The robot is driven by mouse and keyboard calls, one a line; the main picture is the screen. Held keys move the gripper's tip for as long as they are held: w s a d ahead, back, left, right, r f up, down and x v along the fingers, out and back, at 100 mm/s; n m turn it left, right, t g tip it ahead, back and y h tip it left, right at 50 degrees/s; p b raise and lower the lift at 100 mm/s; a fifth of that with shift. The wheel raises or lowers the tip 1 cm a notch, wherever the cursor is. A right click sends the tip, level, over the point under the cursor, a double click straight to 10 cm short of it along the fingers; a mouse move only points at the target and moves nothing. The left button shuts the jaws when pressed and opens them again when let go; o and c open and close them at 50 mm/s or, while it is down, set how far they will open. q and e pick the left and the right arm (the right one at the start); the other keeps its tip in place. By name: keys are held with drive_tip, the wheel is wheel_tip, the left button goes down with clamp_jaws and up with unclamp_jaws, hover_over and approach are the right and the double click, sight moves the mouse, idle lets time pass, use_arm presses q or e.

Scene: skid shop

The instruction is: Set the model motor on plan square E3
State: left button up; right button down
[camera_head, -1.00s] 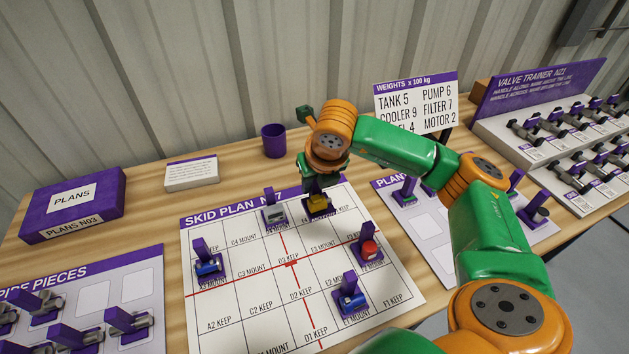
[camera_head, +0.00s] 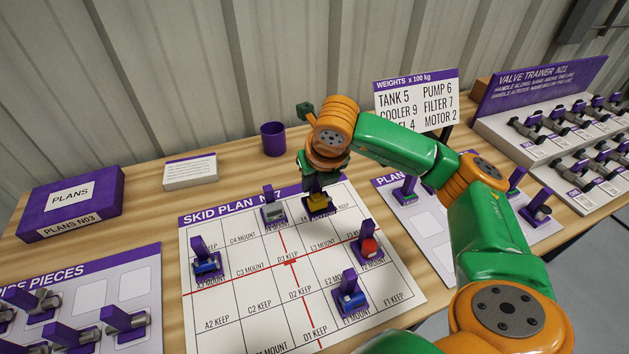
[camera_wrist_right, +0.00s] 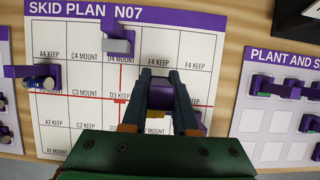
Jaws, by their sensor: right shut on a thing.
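My right gripper (camera_head: 314,186) is shut on a small piece with a yellow body (camera_head: 317,201) and purple base, which I take to be the model motor. In the right wrist view its purple part (camera_wrist_right: 160,95) shows between the fingers of my right gripper (camera_wrist_right: 161,78). It is at the E4 and E3 columns of the skid plan (camera_head: 222,330), near the back row; I cannot tell whether it touches the board. The E3 label (camera_head: 323,244) shows in the head view, its square bare in front of the piece. My left gripper is not in view.
Other pieces stand on the plan: a grey one (camera_head: 273,211) left of the gripper, a red one (camera_head: 368,247) to its right, a blue one (camera_head: 352,298) in front and another blue one (camera_head: 207,265) far left. A purple cup (camera_head: 273,138) stands behind.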

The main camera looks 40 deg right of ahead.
sight(314, 199)
drive_tip(key=shift+f+b, duration=2.15)
drive_tip(key=shift+f, duration=0.3)
drive_tip(key=shift+f, duration=0.1)
drive_tip(key=shift+f+b, duration=1.75)
drive_tip(key=shift+b, duration=0.15)
drive_tip(key=shift+f+b, duration=0.7)
drive_tip(key=shift+b, duration=0.15)
drive_tip(key=c, duration=0.6)
unclamp_jaws()
drive_tip(key=shift+r, duration=0.1)
